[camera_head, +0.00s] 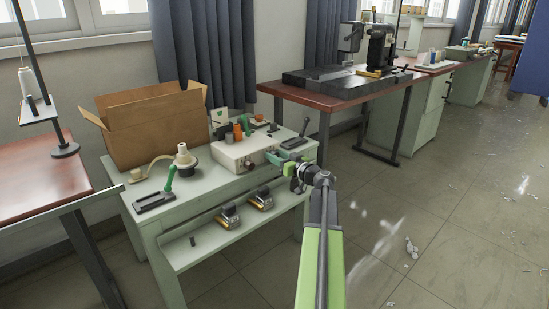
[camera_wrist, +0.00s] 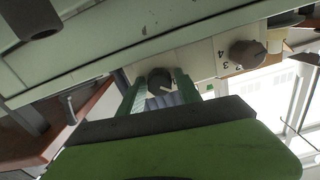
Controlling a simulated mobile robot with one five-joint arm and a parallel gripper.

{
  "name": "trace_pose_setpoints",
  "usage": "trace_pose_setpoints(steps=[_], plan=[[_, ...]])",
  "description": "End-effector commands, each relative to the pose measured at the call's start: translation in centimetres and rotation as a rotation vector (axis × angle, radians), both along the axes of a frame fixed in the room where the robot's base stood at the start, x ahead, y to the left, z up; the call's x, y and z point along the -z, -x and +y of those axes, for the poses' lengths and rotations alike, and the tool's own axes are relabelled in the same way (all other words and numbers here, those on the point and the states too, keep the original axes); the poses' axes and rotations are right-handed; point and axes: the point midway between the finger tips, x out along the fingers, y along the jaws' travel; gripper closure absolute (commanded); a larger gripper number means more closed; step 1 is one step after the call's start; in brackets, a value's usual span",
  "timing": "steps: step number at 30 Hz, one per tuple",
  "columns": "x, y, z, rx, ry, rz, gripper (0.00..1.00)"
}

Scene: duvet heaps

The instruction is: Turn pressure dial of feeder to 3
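The feeder (camera_head: 232,154) is a white box on the pale green bench, and its front panel (camera_wrist: 202,60) shows in the wrist view. A dark round knob (camera_wrist: 160,80) with a pale pointer mark lies between the fingers of my gripper (camera_wrist: 157,84). A second, brownish knob (camera_wrist: 246,54) stands to the right, beside printed digits 2, 3 and 4. I cannot tell which knob is the pressure dial. My gripper (camera_head: 274,158) is open at the feeder's front right. The fingers look apart from the dark knob; contact is unclear. The dark knob's scale is hidden.
An open cardboard box (camera_head: 150,128) and a white spool-like part (camera_head: 183,160) stand left of the feeder. Two yellow-grey tools (camera_head: 229,216) lie on the lower shelf. A brown-topped table (camera_head: 335,90) stands behind right. The floor (camera_head: 430,210) at the right is mostly clear.

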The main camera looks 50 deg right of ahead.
Motion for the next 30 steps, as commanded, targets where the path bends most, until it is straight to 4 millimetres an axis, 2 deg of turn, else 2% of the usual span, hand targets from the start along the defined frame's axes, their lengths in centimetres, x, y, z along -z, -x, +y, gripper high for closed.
trace_pose_setpoints(steps=[1,9,11,12,22,30], plan=[[0.0,0.0,0.0,0.000,0.000,0.000,0.67],[0.0,0.1,0.0,0.000,0.000,0.000,1.00],[0.0,0.1,0.0,0.000,0.000,0.000,1.00],[0.0,0.2,1.2,0.000,0.000,0.000,1.00],[0.0,-0.2,0.3,-0.007,-0.071,-0.006,1.00],[-0.1,-0.2,0.2,-0.006,-0.270,-0.021,1.00]])
